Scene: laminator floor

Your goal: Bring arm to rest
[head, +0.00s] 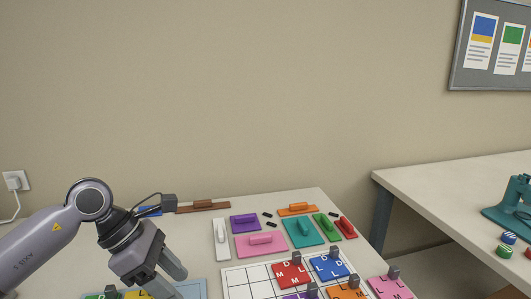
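My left arm comes in from the left, and my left gripper (176,284) points down and to the right over the near left part of the table (205,260). Its two fingers look spread apart, with nothing seen between them. My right arm and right gripper are not in view.
Coloured handled plates lie at the back, including purple (244,223), pink (261,245) and teal (302,233). A white grid board (250,276) holds red and blue lettered tiles with grey knobs. A second table (450,185) at right bears a teal machine (511,206).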

